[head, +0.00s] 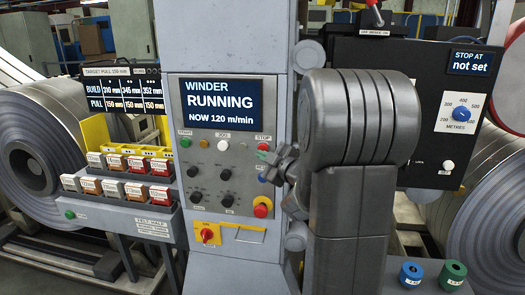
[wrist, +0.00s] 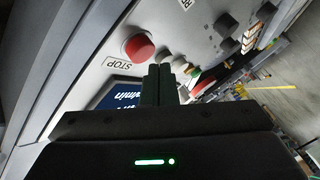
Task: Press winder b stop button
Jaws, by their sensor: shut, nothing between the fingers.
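The winder panel (head: 235,215) carries a screen (head: 219,104) reading "WINDER RUNNING NOW 120 m/min". A red button (head: 263,142) labelled STOP sits at the panel's upper right. In the wrist view the red STOP button (wrist: 139,47) is large and close, its label upside down. My gripper (head: 263,154) is in front of the panel, just below the red button in the head view. In the wrist view its fingertips (wrist: 160,72) are together and empty, to the lower right of the button. They look apart from it. No letter "b" is readable on the panel.
A green button (head: 185,142), a white button (head: 222,145) and several black knobs share the panel. A red rotary switch (head: 207,235) is below. A black dial box (head: 440,110) stands at right, partly behind my arm.

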